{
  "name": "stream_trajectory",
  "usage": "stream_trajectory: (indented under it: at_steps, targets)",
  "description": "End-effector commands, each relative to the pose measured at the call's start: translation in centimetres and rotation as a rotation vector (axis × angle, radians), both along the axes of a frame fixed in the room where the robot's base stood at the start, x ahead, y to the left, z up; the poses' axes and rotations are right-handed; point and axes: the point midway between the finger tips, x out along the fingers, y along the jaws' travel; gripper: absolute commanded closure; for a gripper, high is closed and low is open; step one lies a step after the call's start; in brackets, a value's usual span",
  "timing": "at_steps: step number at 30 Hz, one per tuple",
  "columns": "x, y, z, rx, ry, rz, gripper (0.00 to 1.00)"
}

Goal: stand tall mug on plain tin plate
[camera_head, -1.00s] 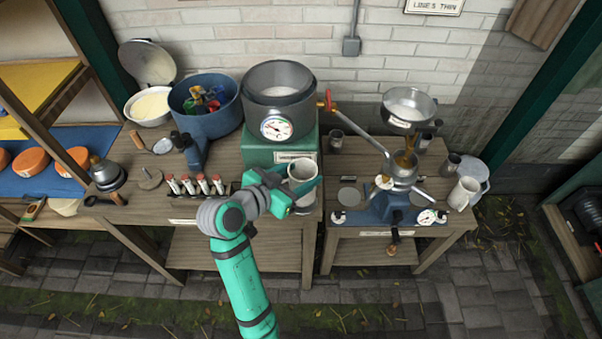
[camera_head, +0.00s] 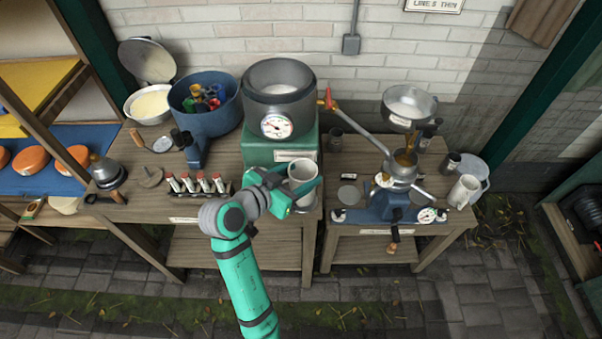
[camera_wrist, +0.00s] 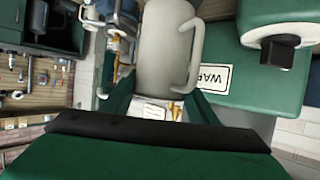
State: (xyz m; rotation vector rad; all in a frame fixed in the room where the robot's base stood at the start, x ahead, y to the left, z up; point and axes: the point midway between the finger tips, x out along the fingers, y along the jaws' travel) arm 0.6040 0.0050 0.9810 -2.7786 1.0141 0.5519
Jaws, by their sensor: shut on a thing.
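My gripper (camera_head: 300,197) is shut on a pale grey-white mug (camera_head: 302,173), held upright at the front of the left bench, before the green box. In the wrist view the mug (camera_wrist: 165,45) fills the upper middle between the jaws, its handle on the right side. Whether the mug's base touches anything is hidden by the jaws. Another pale mug (camera_head: 464,190) stands at the right end of the right bench. I cannot tell which is the plain tin plate.
A grey pot with a dial (camera_head: 278,100) stands on the green box (camera_head: 280,150) behind the mug. A rack of red-capped vials (camera_head: 200,186) is left of my gripper.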

Motion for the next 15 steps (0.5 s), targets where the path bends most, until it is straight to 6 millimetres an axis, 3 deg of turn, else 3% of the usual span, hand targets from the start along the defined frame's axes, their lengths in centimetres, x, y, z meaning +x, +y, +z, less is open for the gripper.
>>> stream_trajectory:
  at_steps: [15]
  targets:
    - [0.0, 0.0, -1.1, -0.001, 0.001, -0.001, 0.88]
